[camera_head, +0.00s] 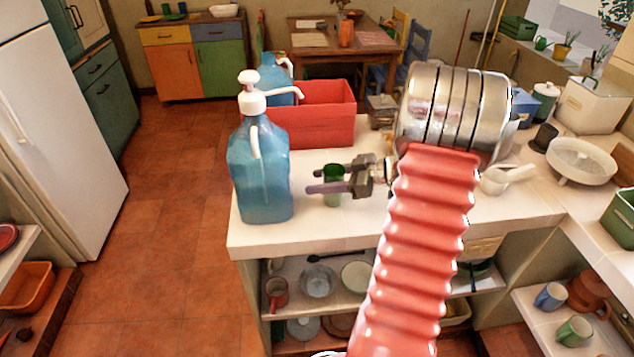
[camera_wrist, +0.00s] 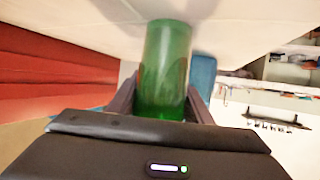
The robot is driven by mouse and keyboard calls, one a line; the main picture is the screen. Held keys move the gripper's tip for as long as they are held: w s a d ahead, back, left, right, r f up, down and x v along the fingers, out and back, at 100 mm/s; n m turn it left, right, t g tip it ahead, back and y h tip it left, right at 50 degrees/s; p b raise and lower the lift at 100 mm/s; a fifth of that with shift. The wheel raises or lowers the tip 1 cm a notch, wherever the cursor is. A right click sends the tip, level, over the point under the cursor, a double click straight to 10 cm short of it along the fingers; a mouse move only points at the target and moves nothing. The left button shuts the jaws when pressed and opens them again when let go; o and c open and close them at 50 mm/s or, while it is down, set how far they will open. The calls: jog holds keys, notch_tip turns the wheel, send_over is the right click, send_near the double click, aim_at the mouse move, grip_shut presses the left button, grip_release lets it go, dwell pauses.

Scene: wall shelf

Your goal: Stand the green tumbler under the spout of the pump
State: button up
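The green tumbler (camera_head: 333,197) is upright at the counter, right of the large blue pump bottle (camera_head: 262,175). The bottle's white spout (camera_head: 288,92) points right, high above the counter. The tumbler is right of the spout tip, not directly below it. My gripper (camera_head: 324,180) reaches in from the right with one finger on each side of the tumbler. In the wrist view the tumbler (camera_wrist: 166,65) fills the space between the fingers, which appear closed against its sides. Whether its base touches the counter is unclear.
A red box (camera_head: 320,115) stands behind the tumbler, with another blue bottle (camera_head: 278,78) beside it. The counter (camera_head: 315,225) is clear in front of the tumbler. A white scoop-like thing (camera_head: 508,178) and a white round dish (camera_head: 580,158) lie to the right.

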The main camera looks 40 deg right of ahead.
aim_at(344, 177)
jog(key=o, duration=0.4)
jog(key=shift+r, duration=0.1)
jog(key=shift+r, duration=0.1)
jog(key=v, duration=1.2)
dwell(0.4)
jog(key=shift+s, duration=0.1)
